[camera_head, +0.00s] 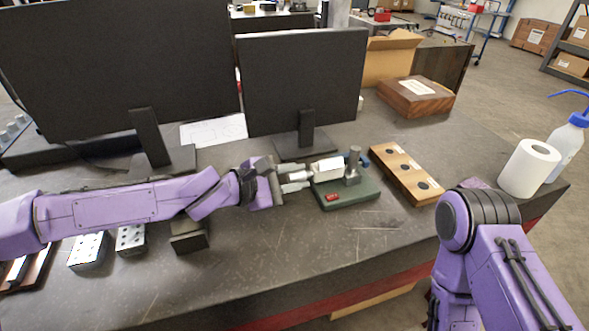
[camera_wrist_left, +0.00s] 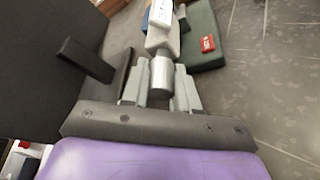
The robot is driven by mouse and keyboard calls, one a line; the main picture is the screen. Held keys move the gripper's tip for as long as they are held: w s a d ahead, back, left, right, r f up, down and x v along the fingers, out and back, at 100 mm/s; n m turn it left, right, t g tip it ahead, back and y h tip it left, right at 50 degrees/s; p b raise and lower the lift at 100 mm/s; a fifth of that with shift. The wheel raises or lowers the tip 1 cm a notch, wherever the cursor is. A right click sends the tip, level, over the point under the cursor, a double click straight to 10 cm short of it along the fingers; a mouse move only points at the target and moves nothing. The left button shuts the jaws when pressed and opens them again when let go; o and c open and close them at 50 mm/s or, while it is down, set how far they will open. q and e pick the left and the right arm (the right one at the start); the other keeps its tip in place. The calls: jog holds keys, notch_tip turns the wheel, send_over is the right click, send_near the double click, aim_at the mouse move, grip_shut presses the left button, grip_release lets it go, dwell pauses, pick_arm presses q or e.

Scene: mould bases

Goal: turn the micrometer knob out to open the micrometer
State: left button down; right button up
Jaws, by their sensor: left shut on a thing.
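The micrometer (camera_head: 327,168) lies level in a stand with a dark green base (camera_head: 350,196) on the workbench. It has a pale body and a grey metal knob (camera_head: 297,176) at its left end. My left gripper (camera_head: 294,177) comes in from the left and is shut on the knob. In the left wrist view the knob (camera_wrist_left: 161,76) sits between the two grey fingers (camera_wrist_left: 161,88), with the micrometer body (camera_wrist_left: 162,38) beyond it. The measuring gap cannot be made out. My right arm shows at the lower right, but its gripper is out of view.
A small red item (camera_head: 332,197) is on the green base. A wooden block with dark round inserts (camera_head: 407,172) stands right of it. A monitor (camera_head: 305,80) stands close behind. A paper roll (camera_head: 528,168) and a bottle (camera_head: 569,140) are at the right.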

pick_arm(q)
jog(key=c, duration=0.9)
grip_release()
jog(key=shift+o, duration=0.2)
jog(key=p+v, duration=0.2)
jog(key=v, duration=0.2)
jog(key=p+v, duration=0.2)
jog(key=v, duration=0.3)
jog(key=shift+s+a+r, duration=0.1)
jog(key=shift+a+r, duration=0.15)
jog(key=shift+r, duration=0.1)
jog(key=shift+s+a, duration=0.25)
jog(key=shift+s+a+f, duration=0.1)
jog(key=shift+a+f, duration=0.05)
jog(key=shift+f, duration=0.05)
